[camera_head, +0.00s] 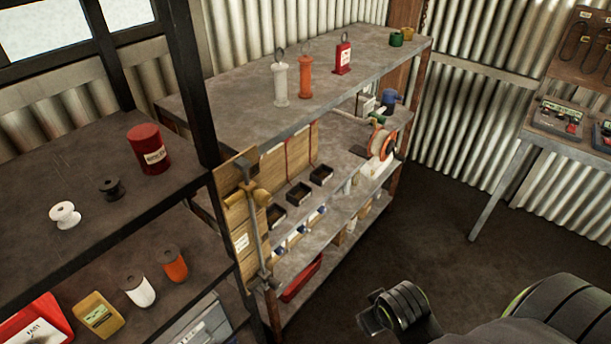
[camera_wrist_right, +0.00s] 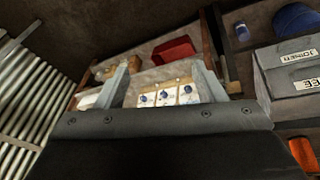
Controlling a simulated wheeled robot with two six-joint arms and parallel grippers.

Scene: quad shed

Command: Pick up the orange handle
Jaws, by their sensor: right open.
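The orange handle (camera_head: 305,77) stands upright on the top of the middle shelf unit, with a metal ring at its upper end. A white handle of like shape (camera_head: 281,84) stands just left of it, and a red tagged item (camera_head: 343,58) is to its right. My right arm shows at the lower right of the head view, low and well away from the handle. In the right wrist view my right gripper (camera_wrist_right: 160,72) has its two fingers spread apart with nothing held between them. I cannot make out the orange handle in that view. My left gripper is out of view.
A dark shelf unit (camera_head: 95,165) at the left holds a red can (camera_head: 149,149), spools and an orange cylinder (camera_head: 174,265). A metal clamp (camera_head: 257,230) stands at the middle unit's near end. The floor (camera_head: 430,230) right of it is clear. A bench (camera_head: 540,136) is at the far right.

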